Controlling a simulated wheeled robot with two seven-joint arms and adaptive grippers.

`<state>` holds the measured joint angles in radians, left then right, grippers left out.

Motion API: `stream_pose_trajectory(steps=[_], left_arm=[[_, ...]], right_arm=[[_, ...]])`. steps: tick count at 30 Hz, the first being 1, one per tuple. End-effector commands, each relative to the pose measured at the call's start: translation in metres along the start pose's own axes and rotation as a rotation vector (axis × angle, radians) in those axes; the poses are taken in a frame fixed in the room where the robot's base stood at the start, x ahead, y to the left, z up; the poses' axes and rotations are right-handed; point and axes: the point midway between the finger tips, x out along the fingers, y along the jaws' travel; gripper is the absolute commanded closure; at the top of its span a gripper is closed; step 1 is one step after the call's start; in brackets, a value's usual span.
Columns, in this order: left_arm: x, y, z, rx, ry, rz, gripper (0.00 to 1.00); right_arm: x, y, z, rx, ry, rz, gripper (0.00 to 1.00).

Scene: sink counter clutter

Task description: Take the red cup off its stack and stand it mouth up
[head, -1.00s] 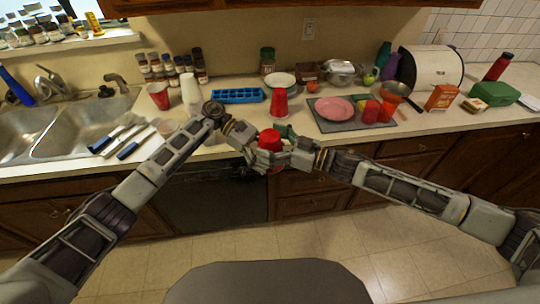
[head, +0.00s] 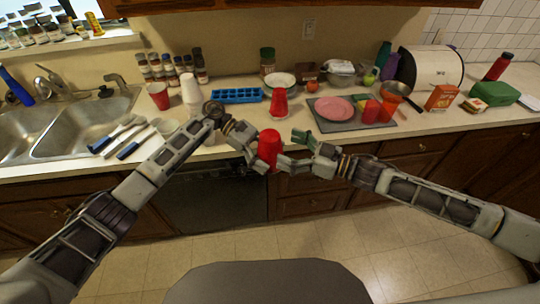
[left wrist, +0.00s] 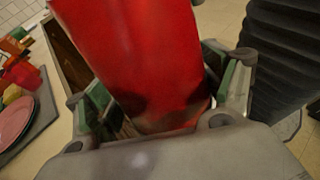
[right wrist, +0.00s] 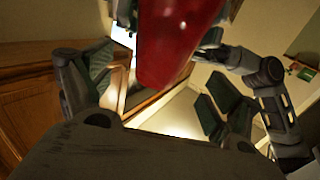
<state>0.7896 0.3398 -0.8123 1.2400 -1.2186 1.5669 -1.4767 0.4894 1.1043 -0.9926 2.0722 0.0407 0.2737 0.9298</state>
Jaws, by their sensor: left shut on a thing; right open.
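My left gripper (head: 256,153) is shut on a red cup (head: 269,148), held in the air in front of the counter edge. The cup also fills the middle of the left wrist view (left wrist: 135,60), between the fingers. I cannot tell for sure which way its mouth faces. My right gripper (head: 294,150) is open and empty, just right of the cup. The right wrist view shows the cup (right wrist: 175,40) beyond its spread fingers (right wrist: 150,100). Another red cup (head: 279,103) stands mouth down on the counter behind.
A red cup (head: 158,96) and white cups (head: 190,92) stand by the sink (head: 85,125). A blue ice tray (head: 237,96), a pink plate (head: 334,108) on a grey mat (head: 345,125) and an orange box (head: 441,97) are on the counter. The front counter strip is fairly clear.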

Motion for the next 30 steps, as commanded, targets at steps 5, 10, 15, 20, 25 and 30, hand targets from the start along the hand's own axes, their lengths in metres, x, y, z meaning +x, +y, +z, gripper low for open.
stream_pose_trajectory(steps=[5, 10, 15, 20, 25, 30], left_arm=[[0.0, 0.0, 0.0, 0.0, 0.0, 0.0, 0.4], [0.0, 0.0, 0.0, 0.0, 0.0, 0.0, 0.4], [0.0, 0.0, 0.0, 0.0, 0.0, 0.0, 0.4], [0.0, 0.0, 0.0, 0.0, 0.0, 0.0, 0.4], [0.0, 0.0, 0.0, 0.0, 0.0, 0.0, 0.4], [0.0, 0.0, 0.0, 0.0, 0.0, 0.0, 0.4]], right_arm=[[-0.016, 0.0, 0.001, 0.002, -0.002, 0.001, 0.1], [-0.03, 0.0, 0.001, 0.002, -0.001, 0.0, 0.1], [-0.043, 0.001, 0.001, 0.003, -0.002, 0.002, 0.1], [-0.052, 0.0, 0.001, 0.002, -0.002, 0.001, 0.1], [-0.058, 0.0, 0.0, 0.001, 0.0, 0.0, 0.1], [-0.059, 0.0, 0.0, 0.001, 0.0, 0.0, 0.1]])
